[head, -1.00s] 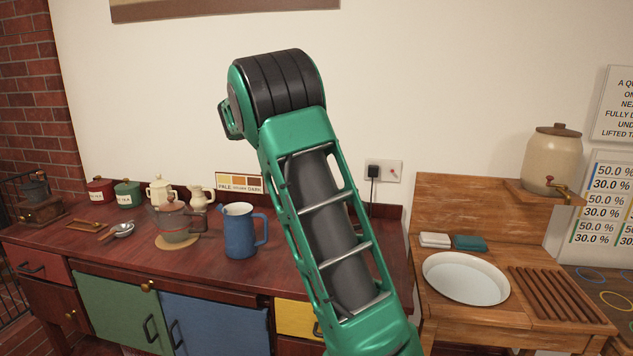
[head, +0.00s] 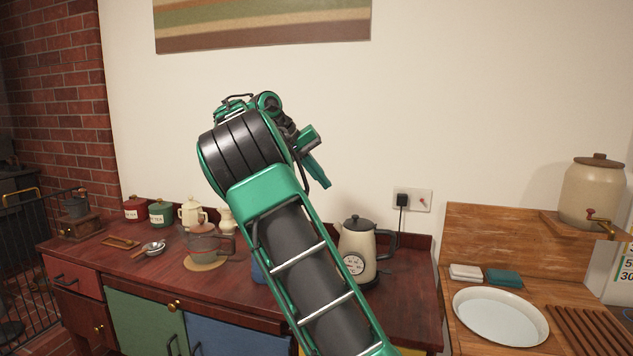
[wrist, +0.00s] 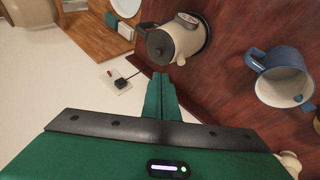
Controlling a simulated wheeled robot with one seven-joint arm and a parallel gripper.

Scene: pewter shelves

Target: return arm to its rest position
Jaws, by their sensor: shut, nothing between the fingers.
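My green and black arm is raised and folded in front of the counter, with my gripper (head: 318,170) in the air before the white wall. In the wrist view my gripper (wrist: 161,78) has its green fingers together, with nothing between them. The fingers are clear of the things on the counter.
A cream kettle (head: 357,250) stands right of my arm; it also shows in the wrist view (wrist: 178,42). A blue jug (wrist: 278,78) is mostly behind my arm in the head view. A glass pot (head: 203,243) and several canisters stand left. A white basin (head: 500,315) is right.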

